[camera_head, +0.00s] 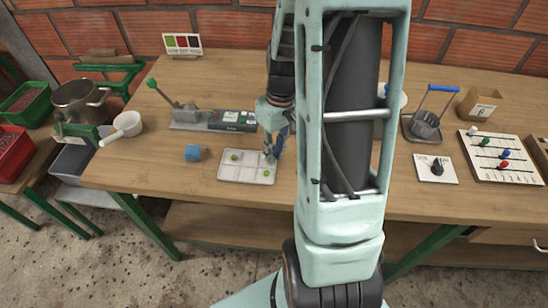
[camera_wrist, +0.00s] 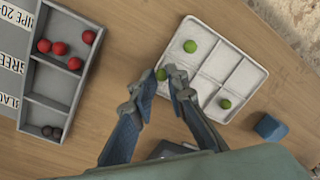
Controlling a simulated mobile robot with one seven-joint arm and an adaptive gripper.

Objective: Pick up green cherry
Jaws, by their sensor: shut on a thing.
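My gripper (camera_wrist: 161,76) is closed around a small green cherry (camera_wrist: 161,74), which shows between the two fingertips in the wrist view. In the head view my gripper (camera_head: 271,157) is at the far right part of the white divided tray (camera_head: 225,178); the held cherry cannot be made out there. In the wrist view the tray (camera_wrist: 233,57) holds two more green cherries, one (camera_wrist: 190,46) near the gripper and one (camera_wrist: 225,103) farther off, in separate compartments. The gap between the held cherry and the tray is unclear.
A grey sorting box (camera_wrist: 38,80) with labels holds several red cherries (camera_wrist: 60,48) and a few dark ones (camera_wrist: 52,131). A blue block (camera_head: 193,153) lies left of the tray. A lever device (camera_head: 185,113) stands behind. Bare wood lies around the tray.

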